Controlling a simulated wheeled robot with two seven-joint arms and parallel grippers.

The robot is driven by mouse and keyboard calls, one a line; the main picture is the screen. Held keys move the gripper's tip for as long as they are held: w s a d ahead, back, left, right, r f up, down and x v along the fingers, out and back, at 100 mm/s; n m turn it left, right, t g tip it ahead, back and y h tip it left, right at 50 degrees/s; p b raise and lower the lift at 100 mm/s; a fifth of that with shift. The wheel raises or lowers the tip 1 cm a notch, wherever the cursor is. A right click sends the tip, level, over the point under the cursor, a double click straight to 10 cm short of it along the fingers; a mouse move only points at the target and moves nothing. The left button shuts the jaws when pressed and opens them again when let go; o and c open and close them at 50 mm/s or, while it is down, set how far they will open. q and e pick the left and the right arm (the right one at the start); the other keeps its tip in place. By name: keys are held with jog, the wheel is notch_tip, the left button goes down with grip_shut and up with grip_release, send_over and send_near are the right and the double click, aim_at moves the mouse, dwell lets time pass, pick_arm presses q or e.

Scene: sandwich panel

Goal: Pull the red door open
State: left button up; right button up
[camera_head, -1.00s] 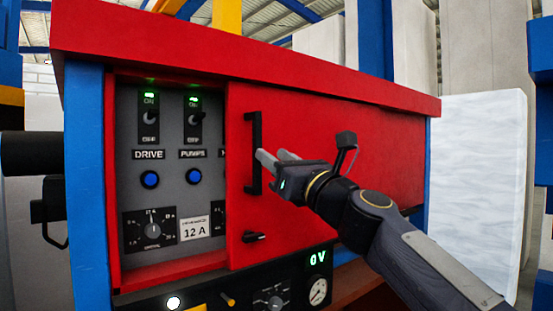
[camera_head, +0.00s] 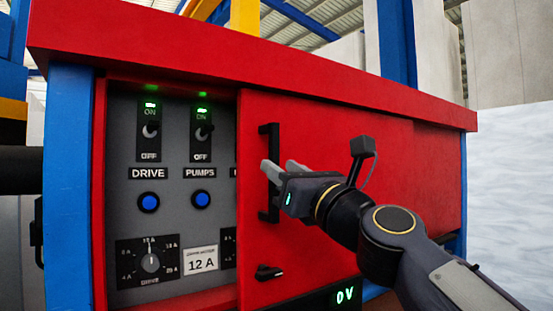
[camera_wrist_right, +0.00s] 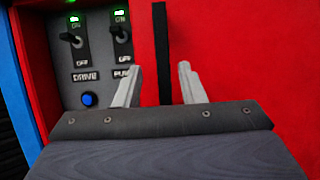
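The red door (camera_head: 335,160) covers the right part of the red cabinet's front; its left edge stands beside the exposed grey switch panel. A black vertical bar handle (camera_head: 269,212) is near that edge. My right gripper (camera_head: 282,170) is open at the handle's mid-height, its fingertips overlapping the bar in the head view. In the right wrist view, the handle (camera_wrist_right: 163,45) runs between the two spread fingers (camera_wrist_right: 160,66), with a gap on both sides. I cannot tell how far the fingers reach around it. My left gripper is not in view.
The grey panel (camera_head: 175,225) holds lit switches, blue buttons and a dial. A small black knob (camera_head: 268,272) sits on the door below the handle. Blue posts (camera_head: 68,190) frame the cabinet, and a red top (camera_head: 250,65) overhangs it. A pale block (camera_head: 515,190) stands at the right.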

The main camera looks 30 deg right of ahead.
jog(key=x, duration=0.2)
jog(key=p+x, duration=0.1)
jog(key=x, duration=0.1)
jog(key=shift+w+d+f, duration=0.15)
jog(key=shift+d+f, duration=0.05)
grip_shut()
